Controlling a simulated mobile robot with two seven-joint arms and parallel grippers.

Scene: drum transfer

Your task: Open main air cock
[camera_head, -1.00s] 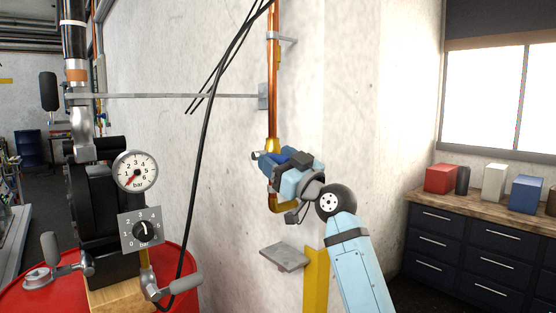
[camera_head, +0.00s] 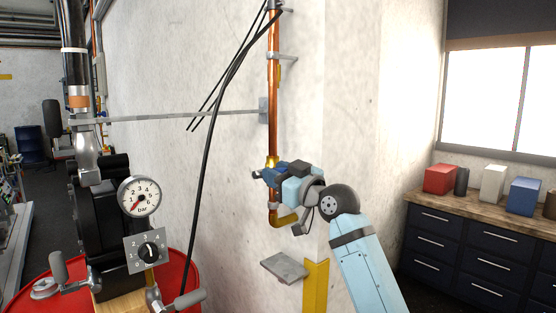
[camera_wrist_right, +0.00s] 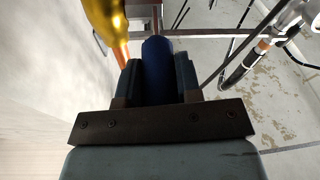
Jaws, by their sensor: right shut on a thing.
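The main air cock sits low on the copper pipe (camera_head: 273,100) on the white wall. Its brass body (camera_wrist_right: 108,20) shows at the upper left of the right wrist view, and a bit of brass shows above my gripper in the head view. My right gripper (camera_head: 266,175) is at the cock. In the wrist view its two fingers (camera_wrist_right: 157,80) are shut on the blue handle (camera_wrist_right: 157,62), one on each side. The gripper hides most of the cock in the head view, so I cannot tell the handle's angle. My left gripper is not in view.
A pump with a pressure gauge (camera_head: 139,196) and a dial (camera_head: 147,250) stands on a red drum (camera_head: 183,265) at the left. Black hoses (camera_head: 207,150) hang before the wall. A small grey shelf (camera_head: 285,267) juts out below the pipe. A drawer cabinet (camera_head: 455,240) stands at the right.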

